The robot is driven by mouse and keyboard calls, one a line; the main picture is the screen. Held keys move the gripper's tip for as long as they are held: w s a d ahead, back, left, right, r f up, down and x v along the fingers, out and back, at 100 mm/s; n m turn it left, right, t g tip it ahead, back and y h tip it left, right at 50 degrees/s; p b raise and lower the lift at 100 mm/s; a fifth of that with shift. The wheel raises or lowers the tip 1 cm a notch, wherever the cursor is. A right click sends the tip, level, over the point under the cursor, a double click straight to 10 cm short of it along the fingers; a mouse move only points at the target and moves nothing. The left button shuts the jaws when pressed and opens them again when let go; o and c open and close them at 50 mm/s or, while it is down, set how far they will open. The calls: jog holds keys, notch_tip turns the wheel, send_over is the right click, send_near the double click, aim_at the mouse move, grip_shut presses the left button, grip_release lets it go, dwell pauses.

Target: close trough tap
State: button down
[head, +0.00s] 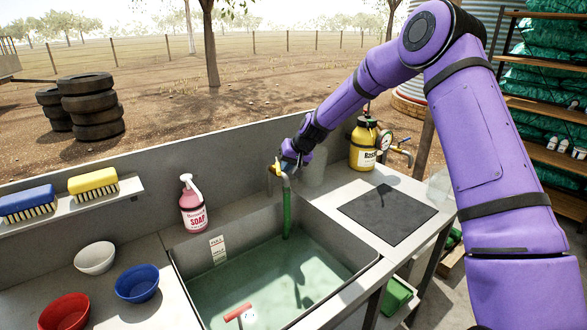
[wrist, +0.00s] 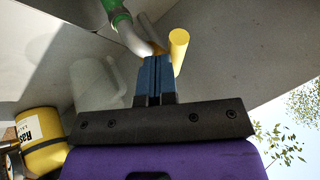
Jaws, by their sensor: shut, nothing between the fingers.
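The trough tap (head: 285,179) stands at the back wall of the sink, with a yellow handle (head: 271,169) and a green hose (head: 287,215) reaching down to the water. In the wrist view, the yellow handle (wrist: 179,42) is just right of and beyond my fingertips, and the grey spout (wrist: 131,38) with the green hose (wrist: 116,14) is to their left. My gripper (head: 284,163) is at the tap; its blue fingers (wrist: 154,60) are shut and empty. Whether they touch the handle I cannot tell. The trough (head: 330,235) holds greenish water (head: 265,280); flow from the hose is not clear.
A pink soap bottle (head: 193,206) stands left of the tap. A yellow sprayer (head: 364,146) and a clear jug (head: 314,168) stand to its right, near my arm. A dark mat (head: 387,214) lies on the right counter. Bowls (head: 137,284) and brushes (head: 94,184) are at left.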

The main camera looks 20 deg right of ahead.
jog(key=w+a+m+t+h, duration=0.1)
jog(key=w+a+m+h, duration=0.1)
jog(key=a+m+h, duration=0.2)
jog(key=shift+w+a+m+t, duration=0.4)
jog(key=shift+a+m, duration=1.5)
jog(key=shift+a, duration=0.35)
